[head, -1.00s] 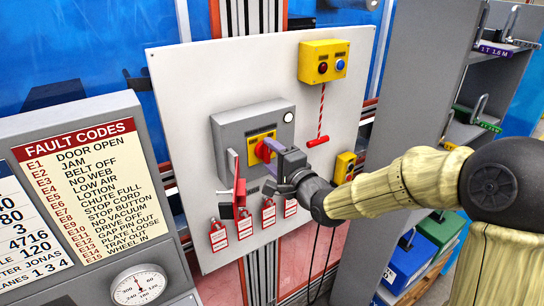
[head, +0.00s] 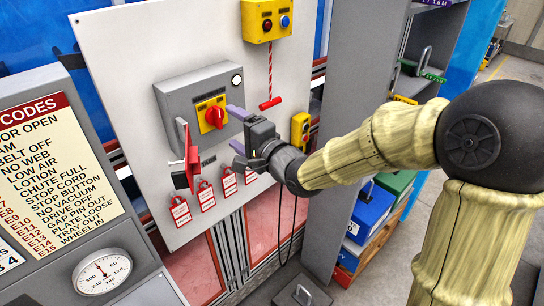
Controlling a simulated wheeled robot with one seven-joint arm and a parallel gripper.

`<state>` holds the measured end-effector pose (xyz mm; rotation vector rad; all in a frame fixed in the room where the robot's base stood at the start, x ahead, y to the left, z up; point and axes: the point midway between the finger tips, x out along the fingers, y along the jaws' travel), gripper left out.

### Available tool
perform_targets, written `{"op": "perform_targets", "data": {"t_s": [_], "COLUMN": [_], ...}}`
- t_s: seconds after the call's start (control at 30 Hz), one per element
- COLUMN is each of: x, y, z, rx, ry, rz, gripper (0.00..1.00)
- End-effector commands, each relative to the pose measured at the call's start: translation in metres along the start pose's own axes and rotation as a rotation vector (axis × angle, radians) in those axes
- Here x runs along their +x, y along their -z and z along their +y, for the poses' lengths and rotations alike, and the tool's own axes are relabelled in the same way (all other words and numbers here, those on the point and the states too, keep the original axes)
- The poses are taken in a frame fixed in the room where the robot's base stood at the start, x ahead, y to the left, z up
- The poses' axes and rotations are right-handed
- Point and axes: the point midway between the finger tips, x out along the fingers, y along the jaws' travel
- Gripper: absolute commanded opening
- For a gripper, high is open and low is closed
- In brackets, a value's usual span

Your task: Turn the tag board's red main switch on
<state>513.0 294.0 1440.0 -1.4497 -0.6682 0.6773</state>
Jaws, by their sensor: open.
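The red main switch (head: 215,117) is a rotary knob on a yellow plate, on a grey switch box (head: 180,108) fixed to the white tag board (head: 110,45). Its grip looks close to upright; I cannot tell its on or off marking. My gripper (head: 236,129) is just right of the knob, with its two purple fingers spread one above the other. It is open and empty, and looks clear of the knob.
Several red-and-white tags (head: 206,196) hang below the box. A yellow box with two buttons (head: 267,20) and a red pull cord (head: 270,103) are above right. A small yellow box (head: 300,128) is right. A grey fault-code panel with a gauge (head: 102,271) stands left; a grey shelf (head: 355,90) right.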

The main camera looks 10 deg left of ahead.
Motion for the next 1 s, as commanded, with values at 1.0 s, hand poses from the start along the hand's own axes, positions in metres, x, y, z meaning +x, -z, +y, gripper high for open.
{"op": "perform_targets", "data": {"t_s": [1.0], "x": [-0.125], "y": [0.000], "z": [0.001], "rx": [0.003], "ry": [-0.002], "rz": [0.000], "gripper": [0.76]}}
